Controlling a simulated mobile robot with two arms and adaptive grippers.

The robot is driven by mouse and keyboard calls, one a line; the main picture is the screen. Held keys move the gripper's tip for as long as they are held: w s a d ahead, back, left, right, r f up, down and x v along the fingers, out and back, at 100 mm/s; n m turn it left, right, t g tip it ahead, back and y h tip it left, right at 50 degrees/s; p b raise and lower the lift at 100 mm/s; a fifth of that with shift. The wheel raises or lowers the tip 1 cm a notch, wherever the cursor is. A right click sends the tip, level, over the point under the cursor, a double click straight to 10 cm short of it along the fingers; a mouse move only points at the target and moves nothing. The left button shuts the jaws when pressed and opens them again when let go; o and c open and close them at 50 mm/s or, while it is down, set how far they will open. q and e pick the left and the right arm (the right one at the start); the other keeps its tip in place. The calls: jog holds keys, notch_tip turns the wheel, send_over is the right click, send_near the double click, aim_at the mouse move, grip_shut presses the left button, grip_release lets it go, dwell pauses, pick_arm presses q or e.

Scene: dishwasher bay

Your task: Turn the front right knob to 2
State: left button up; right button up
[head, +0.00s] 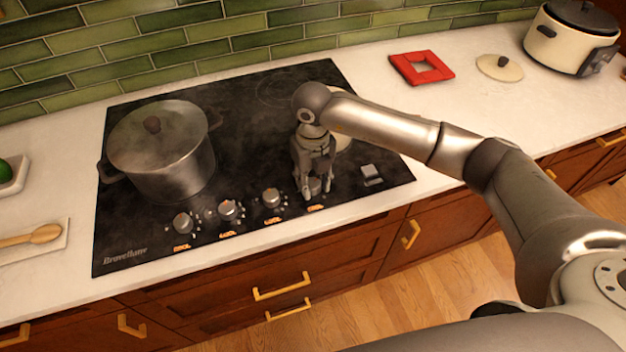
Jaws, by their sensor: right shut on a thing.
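The black cooktop (235,150) has a row of silver knobs along its front edge, with orange displays in front of them. The front right knob (315,187) is the rightmost of the row. My right gripper (314,190) points down over it, with its fingers around the knob and closed on it. The fingers partly cover the knob, so its pointer and setting cannot be read. The other knobs (271,197) stand free to the left. My left gripper is not in view.
A lidded steel pot (165,160) stands on the cooktop's left side. A cream round thing (342,142) is partly hidden behind my gripper. A small square switch (371,175) lies right of the knob. A red trivet (421,67) and cooker (568,40) stand farther right.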

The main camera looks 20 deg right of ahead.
aim_at(313, 183)
jog(key=o, duration=1)
jog(key=shift+o, duration=0.2)
jog(key=shift+r, duration=0.25)
notch_tip(313, 183, up, 12)
jog(key=shift+f, duration=0.2)
